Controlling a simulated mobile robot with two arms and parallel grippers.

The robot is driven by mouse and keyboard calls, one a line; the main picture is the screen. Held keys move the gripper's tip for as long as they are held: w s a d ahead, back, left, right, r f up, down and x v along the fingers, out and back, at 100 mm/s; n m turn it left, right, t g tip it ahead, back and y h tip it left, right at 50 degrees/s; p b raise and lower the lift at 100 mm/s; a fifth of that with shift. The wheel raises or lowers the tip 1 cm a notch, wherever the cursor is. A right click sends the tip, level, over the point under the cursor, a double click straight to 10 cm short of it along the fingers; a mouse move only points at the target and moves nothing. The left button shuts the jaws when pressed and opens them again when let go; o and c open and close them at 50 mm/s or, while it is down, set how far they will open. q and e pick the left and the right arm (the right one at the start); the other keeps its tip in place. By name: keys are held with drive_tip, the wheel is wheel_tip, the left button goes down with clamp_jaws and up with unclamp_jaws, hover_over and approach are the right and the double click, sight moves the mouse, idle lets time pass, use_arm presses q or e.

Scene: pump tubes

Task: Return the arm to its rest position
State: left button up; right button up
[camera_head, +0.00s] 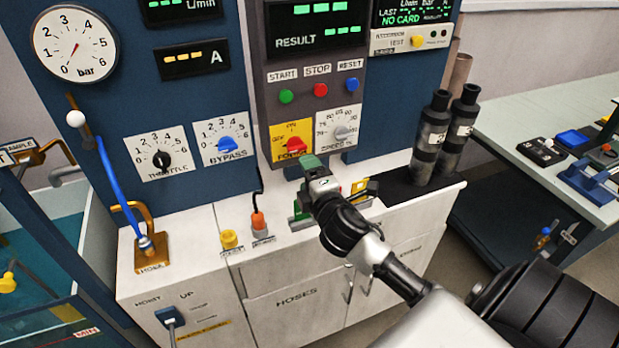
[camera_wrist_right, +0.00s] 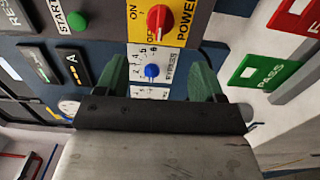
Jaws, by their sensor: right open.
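My right arm (camera_head: 390,270) reaches in from the lower right in the head view. Its right gripper (camera_head: 300,190) is over the white bench top, just in front of the panel's lower edge. In the right wrist view the green fingers of this gripper (camera_wrist_right: 158,78) are spread apart with nothing held between them. The red power knob (camera_head: 296,146) is just above the gripper in the head view, apart from the fingers; it also shows in the wrist view (camera_wrist_right: 158,17). My left gripper is not in view.
The panel holds the blue bypass knob (camera_head: 226,144), black throttle knob (camera_head: 161,159) and speed knob (camera_head: 342,132). An orange plug (camera_head: 258,221) and yellow cap (camera_head: 229,238) stand left of the gripper. Two dark cylinders (camera_head: 432,138) stand to the right. A side table (camera_head: 550,95) is farther right.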

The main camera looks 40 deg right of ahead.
idle(0.5)
drive_tip(key=s+a+f+m+g+y, duration=0.1)
drive_tip(key=s+a+f+m+g, duration=0.35)
drive_tip(key=s, duration=0.45)
drive_tip(key=s+a+f+m+g+y, duration=0.2)
drive_tip(key=s+a+f+m+g, duration=0.25)
drive_tip(key=s, duration=0.35)
drive_tip(key=s+a+f+m+g+y, duration=0.1)
drive_tip(key=s+a+f+m+g, duration=0.35)
drive_tip(key=s, duration=0.45)
wheel_tip(320, 180, down, 25)
drive_tip(key=g, duration=0.2)
drive_tip(key=s+d+f+g, duration=0.1)
drive_tip(key=s+d+f, duration=0.2)
drive_tip(key=s+f, duration=1.4)
drive_tip(key=shift+s+f, duration=0.2)
drive_tip(key=shift+f, duration=0.3)
